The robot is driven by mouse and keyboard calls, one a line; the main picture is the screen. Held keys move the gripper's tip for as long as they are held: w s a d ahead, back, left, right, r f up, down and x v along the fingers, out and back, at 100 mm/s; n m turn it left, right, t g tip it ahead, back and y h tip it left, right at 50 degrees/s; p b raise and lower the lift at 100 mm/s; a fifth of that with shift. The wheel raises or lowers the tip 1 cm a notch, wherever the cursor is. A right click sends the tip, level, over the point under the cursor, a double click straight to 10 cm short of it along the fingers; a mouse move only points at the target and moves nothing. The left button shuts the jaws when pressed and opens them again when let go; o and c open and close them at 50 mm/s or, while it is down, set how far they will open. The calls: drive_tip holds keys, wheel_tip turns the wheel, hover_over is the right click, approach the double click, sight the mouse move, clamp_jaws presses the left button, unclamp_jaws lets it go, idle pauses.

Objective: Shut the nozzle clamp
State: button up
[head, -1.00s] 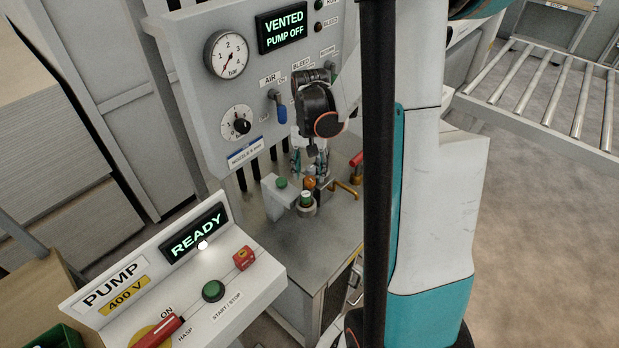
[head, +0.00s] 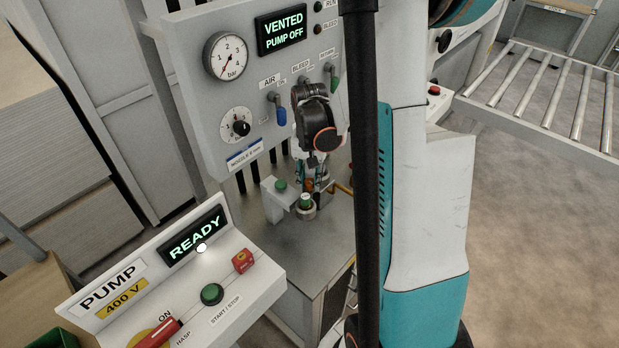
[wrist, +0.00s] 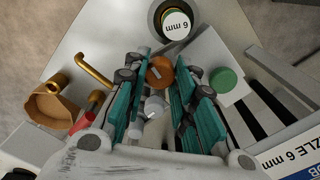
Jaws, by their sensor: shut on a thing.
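My gripper (wrist: 158,84) points down over the bench, and in the head view its fingers (head: 312,184) are small and partly hidden. In the wrist view the teal fingers stand on either side of an orange-brown round piece (wrist: 160,70) with a pale mark on it, and are shut on it. A small grey-white part (wrist: 154,107) shows between the fingers, nearer the palm. I cannot tell from the views which part is the nozzle clamp. A round holder with a white "6 mm" top (wrist: 176,25) stands just beyond the fingertips; it also shows in the head view (head: 305,203).
A green button (wrist: 223,82) on a pale block is close to the right finger. A bent brass pipe (wrist: 95,72) and a red handle (wrist: 84,122) lie to the left. The gauge panel (head: 205,120) rises behind; the pump box (head: 225,290) is in front.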

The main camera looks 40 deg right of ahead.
sight(309, 181)
drive_tip(key=shift+n+b, duration=0.5)
drive_tip(key=shift+n, duration=0.8)
drive_tip(key=o, duration=1.1)
wheel_tip(309, 181, up, 12)
